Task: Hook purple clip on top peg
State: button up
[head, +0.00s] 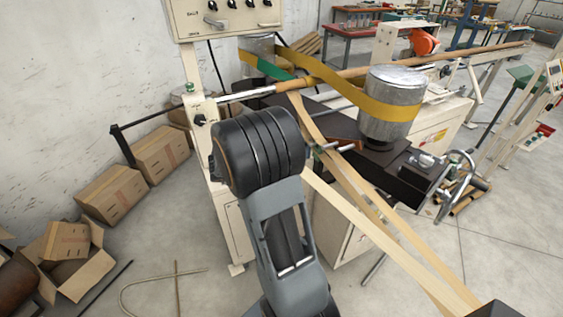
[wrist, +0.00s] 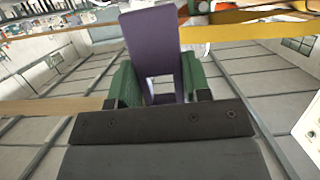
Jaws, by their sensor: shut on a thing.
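The purple clip (wrist: 153,42) is upright in the middle of the wrist view, a flat piece with a rectangular opening low down. My gripper (wrist: 160,82) is shut on it, with a green finger pad against each side of its lower part. In the head view my dark arm hides the gripper and the clip. I cannot make out the top peg for certain in either view.
The winder's long brown tube (head: 365,69) runs across the head view beside a metal drum (head: 396,90) wrapped by a yellow belt (head: 345,88). A cream control box (head: 225,17) stands at upper left. Cardboard boxes (head: 160,152) line the wall. Tan strips (head: 375,221) run toward the lower right.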

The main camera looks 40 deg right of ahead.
jog(key=w+a+p, duration=0.2)
jog(key=a, duration=0.5)
jog(key=shift+w+a+p, duration=0.3)
jog(key=shift+a+p, duration=0.05)
dwell(0.4)
jog(key=shift+r, duration=0.1)
